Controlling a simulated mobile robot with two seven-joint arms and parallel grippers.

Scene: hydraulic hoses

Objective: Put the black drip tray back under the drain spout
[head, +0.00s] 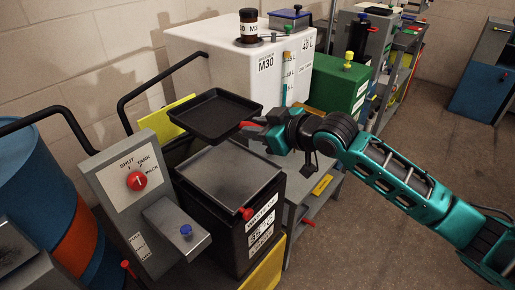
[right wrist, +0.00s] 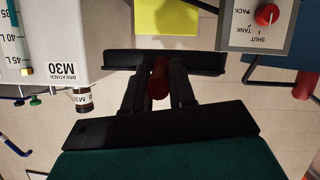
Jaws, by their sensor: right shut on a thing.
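The black drip tray (head: 217,117) is a shallow square tray, held in the air above the dark flat-topped box (head: 228,181). My right gripper (head: 254,130) comes from the right and is shut at the tray's near right side, where a red grip shows. In the right wrist view the fingers (right wrist: 158,82) close around the red grip (right wrist: 159,76), and the tray (right wrist: 205,63) shows edge-on beyond them. The tray looks roughly level and empty. I cannot tell for sure which part is the drain spout. My left gripper is not in view.
A grey control panel with a red knob (head: 137,181) and a grey ledge with a blue knob (head: 186,231) stand left. The white M30 tank (head: 210,60) and green box (head: 336,84) stand behind. A blue and orange drum (head: 40,190) is far left. The right floor is open.

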